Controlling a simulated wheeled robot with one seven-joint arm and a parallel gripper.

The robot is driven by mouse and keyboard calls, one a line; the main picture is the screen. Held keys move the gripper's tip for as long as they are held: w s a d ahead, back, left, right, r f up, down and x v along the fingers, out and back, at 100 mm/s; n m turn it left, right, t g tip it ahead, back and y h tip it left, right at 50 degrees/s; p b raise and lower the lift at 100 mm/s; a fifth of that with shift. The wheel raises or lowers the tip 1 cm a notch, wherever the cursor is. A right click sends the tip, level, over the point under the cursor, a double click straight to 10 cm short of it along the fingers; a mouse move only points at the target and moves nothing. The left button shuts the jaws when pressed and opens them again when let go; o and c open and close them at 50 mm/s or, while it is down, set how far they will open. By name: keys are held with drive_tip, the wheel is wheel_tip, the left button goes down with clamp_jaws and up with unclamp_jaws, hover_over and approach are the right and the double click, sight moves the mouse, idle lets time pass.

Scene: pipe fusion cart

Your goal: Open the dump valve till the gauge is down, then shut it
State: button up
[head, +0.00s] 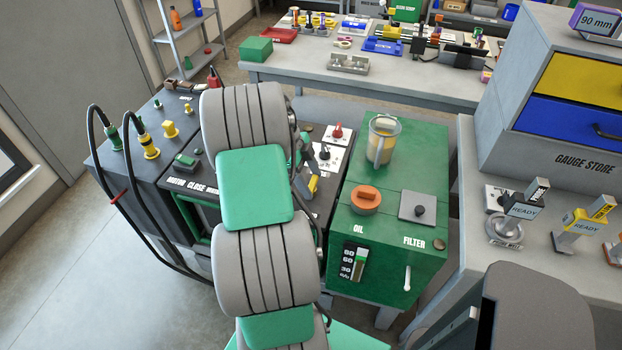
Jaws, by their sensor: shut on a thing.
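My arm (255,190) rises through the middle of the head view and hides much of the dark console (150,205) behind it. My gripper cannot be made out behind the arm. A small yellow part (313,184) shows just right of my arm on the console top; I cannot tell whether it belongs to the dump valve. A dark knob (324,153) and a red knob (337,131) stand on white plates near it. An upright scale (354,262) with several numbers and a green bar is on the green cabinet's front. No dial gauge is clearly visible.
Black cables (135,205) hang at the console's left. A grey bench (475,165) with tagged gauges stands right. Open floor (60,295) lies left.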

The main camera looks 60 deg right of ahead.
drive_tip(key=c, duration=0.3)
drive_tip(key=shift+n+b, duration=0.3)
drive_tip(key=shift+n, duration=0.1)
drive_tip(key=n+h+b, duration=0.1)
drive_tip(key=n, duration=0.1)
drive_tip(key=n+b, duration=0.1)
drive_tip(key=shift+f+n+t+h, duration=0.15)
drive_tip(key=shift+n+t+h, duration=0.15)
drive_tip(key=shift+n+h, duration=0.1)
drive_tip(key=n+b, duration=0.1)
drive_tip(key=n+t+h+b, duration=0.1)
drive_tip(key=n, duration=0.1)
drive_tip(key=shift+s+a+n, duration=0.15)
drive_tip(key=shift+n, duration=0.15)
drive_tip(key=n+b, duration=0.1)
drive_tip(key=n, duration=0.1)
drive_tip(key=n+t, duration=0.1)
drive_tip(key=n, duration=0.1)
drive_tip(key=shift+s+t+h+b, duration=0.1)
drive_tip(key=shift+t+h+b, duration=0.2)
drive_tip(key=shift+h+b, duration=0.1)
drive_tip(key=n+t, duration=0.1)
drive_tip(key=n, duration=0.1)
drive_tip(key=n+b, duration=0.1)
drive_tip(key=n, duration=0.2)
drive_tip(key=shift+s+n+t, duration=0.15)
drive_tip(key=shift+n+t, duration=0.15)
drive_tip(key=shift+t, duration=0.1)
